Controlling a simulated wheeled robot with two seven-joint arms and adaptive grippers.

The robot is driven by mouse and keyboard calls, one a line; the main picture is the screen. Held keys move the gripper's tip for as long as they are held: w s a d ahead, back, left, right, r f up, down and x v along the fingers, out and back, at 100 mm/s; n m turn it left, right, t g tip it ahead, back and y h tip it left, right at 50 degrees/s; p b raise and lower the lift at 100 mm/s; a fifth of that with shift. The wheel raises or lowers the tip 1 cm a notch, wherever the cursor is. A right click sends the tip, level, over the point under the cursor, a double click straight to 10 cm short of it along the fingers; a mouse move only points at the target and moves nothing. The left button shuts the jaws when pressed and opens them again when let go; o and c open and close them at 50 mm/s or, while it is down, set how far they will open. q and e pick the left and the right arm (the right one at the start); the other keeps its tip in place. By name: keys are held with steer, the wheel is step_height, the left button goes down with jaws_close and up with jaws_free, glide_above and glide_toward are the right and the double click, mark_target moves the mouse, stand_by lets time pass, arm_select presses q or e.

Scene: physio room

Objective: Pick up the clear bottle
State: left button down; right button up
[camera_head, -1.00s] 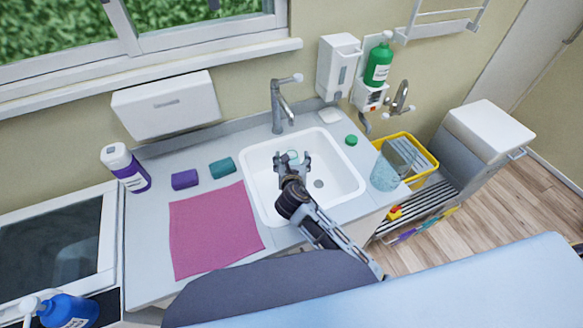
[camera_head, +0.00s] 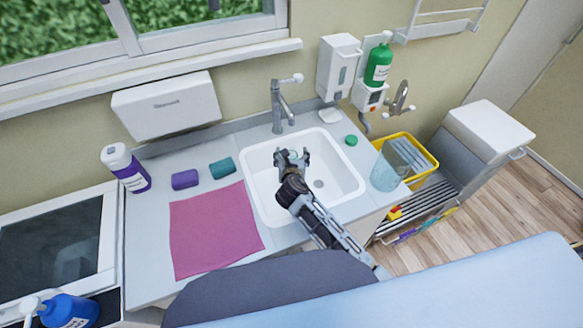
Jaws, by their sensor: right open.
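A clear, pale blue vessel (camera_head: 385,174) stands upright on the counter at the right of the sink. It is the clearest match for the clear bottle, but I cannot tell whether it is a bottle or a tumbler. My right gripper (camera_head: 292,154) is open over the white sink basin (camera_head: 262,188), left of the vessel and apart from it. A small teal patch shows between its fingers; I cannot tell what it belongs to. My left gripper is not in view.
The tap (camera_head: 279,105) rises behind the basin. A green cap (camera_head: 351,141) lies on the counter behind the vessel. A yellow crate (camera_head: 428,153) is beyond the counter's right edge. A pink cloth (camera_head: 215,228), purple sponge (camera_head: 185,179) and teal sponge (camera_head: 222,167) lie left.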

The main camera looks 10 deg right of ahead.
steer(key=shift+x, duration=0.85)
jaws_close()
